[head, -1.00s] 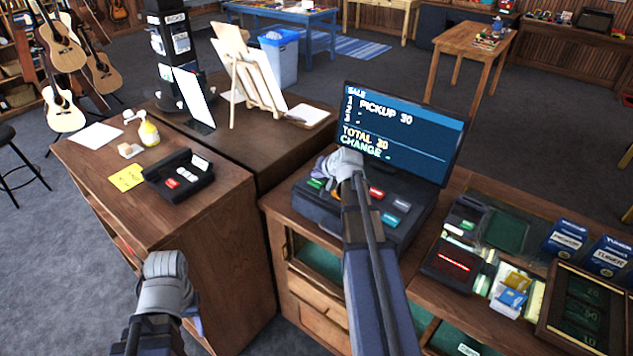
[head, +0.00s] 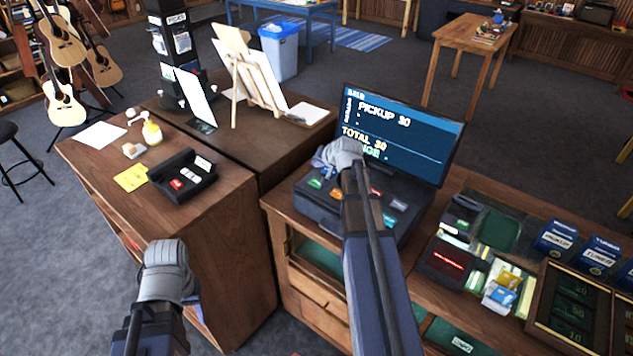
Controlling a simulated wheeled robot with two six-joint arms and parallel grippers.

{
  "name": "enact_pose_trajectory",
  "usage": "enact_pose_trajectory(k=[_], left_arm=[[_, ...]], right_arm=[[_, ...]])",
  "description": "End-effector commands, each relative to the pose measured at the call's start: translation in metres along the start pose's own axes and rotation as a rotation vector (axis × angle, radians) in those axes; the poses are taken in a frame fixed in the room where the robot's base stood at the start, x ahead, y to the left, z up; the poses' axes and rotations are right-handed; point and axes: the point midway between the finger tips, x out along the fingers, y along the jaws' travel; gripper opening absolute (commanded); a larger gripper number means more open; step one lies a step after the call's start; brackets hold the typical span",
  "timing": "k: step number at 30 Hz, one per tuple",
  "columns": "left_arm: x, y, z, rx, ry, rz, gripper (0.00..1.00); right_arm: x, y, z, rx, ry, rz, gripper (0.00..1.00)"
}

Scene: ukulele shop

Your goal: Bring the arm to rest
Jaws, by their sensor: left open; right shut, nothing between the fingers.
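My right gripper (head: 338,152) is over the dark cash register (head: 330,211) with coloured keys, in front of its screen (head: 405,135). The screen reads PICKUP 30 and TOTAL 30, and the gripper and arm hide part of its lowest line. The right fingers are shut with nothing visible between them; I cannot tell whether they touch the register. My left gripper (head: 163,256) is at the lower left, in front of the left wooden counter (head: 225,235), holding nothing I can see. Its fingertips are hard to make out.
Right of the register are a red-lit device (head: 446,262), small packets, blue boxes (head: 556,238) and a wooden tray (head: 541,318).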

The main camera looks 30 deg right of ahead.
Motion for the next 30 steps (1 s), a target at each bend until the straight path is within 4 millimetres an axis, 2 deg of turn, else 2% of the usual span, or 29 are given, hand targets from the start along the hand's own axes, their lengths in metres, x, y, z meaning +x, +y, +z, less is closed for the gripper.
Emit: enact_pose_trajectory(k=[14, 17, 20, 23, 24, 26, 30], left_arm=[[0.0, 0.0, 0.0, -0.004, 0.0, 0.001, 0.5], [0.004, 0.001, 0.0, -0.012, 0.0, 0.002, 0.5], [0.014, 0.002, -0.001, -0.011, 0.0, 0.002, 0.5], [0.027, 0.003, -0.002, -0.009, 0.0, 0.002, 0.5], [0.032, 0.003, -0.002, -0.009, 0.0, 0.001, 0.5], [0.04, 0.004, -0.002, -0.008, 0.0, 0.001, 0.5], [0.059, 0.006, -0.004, -0.005, 0.0, 0.001, 0.5]], right_arm=[[0.0, 0.0, 0.0, 0.0, 0.0, 0.0, 0.0], [0.003, -0.007, 0.016, -0.026, -0.026, 0.001, 0.0], [0.01, -0.025, 0.062, -0.105, -0.103, 0.008, 0.0], [0.015, -0.047, 0.13, -0.232, -0.219, 0.023, 0.0], [0.014, -0.055, 0.159, -0.289, -0.268, 0.032, 0.0], [0.012, -0.063, 0.203, -0.378, -0.342, 0.049, 0.0], [-0.005, -0.072, 0.304, -0.602, -0.512, 0.099, 0.0]])
